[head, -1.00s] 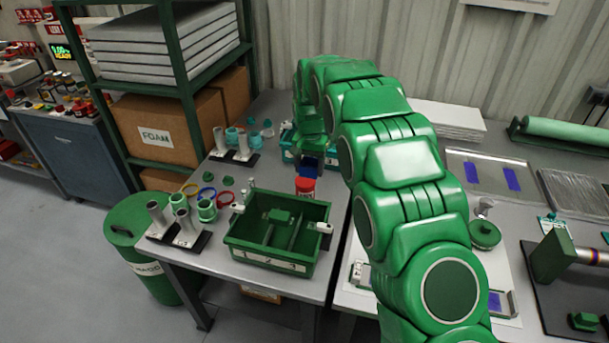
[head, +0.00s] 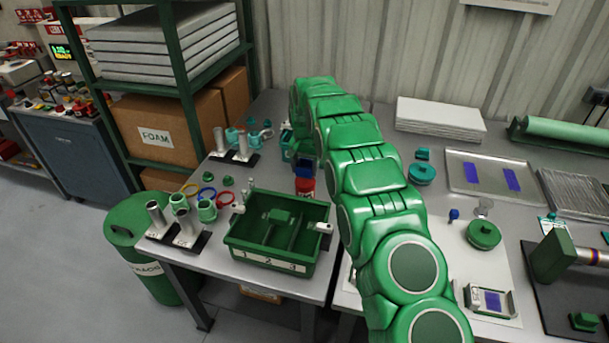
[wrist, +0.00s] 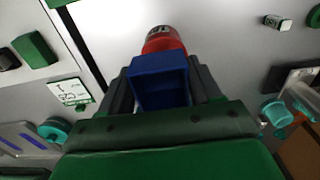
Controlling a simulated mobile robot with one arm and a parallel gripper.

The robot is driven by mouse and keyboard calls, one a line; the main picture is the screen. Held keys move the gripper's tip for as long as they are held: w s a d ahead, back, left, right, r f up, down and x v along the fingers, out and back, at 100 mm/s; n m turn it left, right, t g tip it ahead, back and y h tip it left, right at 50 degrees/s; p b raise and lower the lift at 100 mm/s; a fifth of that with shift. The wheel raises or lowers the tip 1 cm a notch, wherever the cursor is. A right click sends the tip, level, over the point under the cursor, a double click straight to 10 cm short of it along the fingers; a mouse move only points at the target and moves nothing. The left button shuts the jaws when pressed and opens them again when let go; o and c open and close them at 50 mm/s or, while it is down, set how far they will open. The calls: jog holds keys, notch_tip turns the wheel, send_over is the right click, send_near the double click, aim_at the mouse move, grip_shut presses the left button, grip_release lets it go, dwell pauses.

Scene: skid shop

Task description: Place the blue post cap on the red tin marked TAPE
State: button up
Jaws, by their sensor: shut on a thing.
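The blue post cap (wrist: 160,82) is a square, open-sided block held between the two dark fingers of my gripper (wrist: 160,90) in the wrist view. In the head view the cap (head: 305,166) shows just left of my arm, which hides most of the gripper. The red tin (head: 306,187) stands on the left table behind the green bin, and the cap appears directly above it. In the wrist view the tin (wrist: 163,39) shows past the cap, with part of its lettered label in sight. I cannot tell whether cap and tin touch.
A green divided bin (head: 232,243) stands in front of the tin. Pipe fittings and coloured rings (head: 207,192) lie to its left. A shelf with a FOAM box (head: 155,130) stands behind. The right table holds a metal tray (head: 490,174) and a green round part (head: 483,234).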

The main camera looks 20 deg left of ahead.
aim_at(304, 182)
jog(key=shift+w+a+f, duration=0.1)
jog(key=shift+w+f, duration=0.1)
jog(key=shift+f, duration=0.25)
jog(key=shift+w+a+f, duration=0.1)
jog(key=shift+w+f, duration=0.1)
jog(key=shift+f, duration=1.5)
jog(key=shift+f, duration=0.2)
jog(key=o, duration=1)
jog(key=shift+o, duration=0.2)
jog(key=shift+r, duration=0.1)
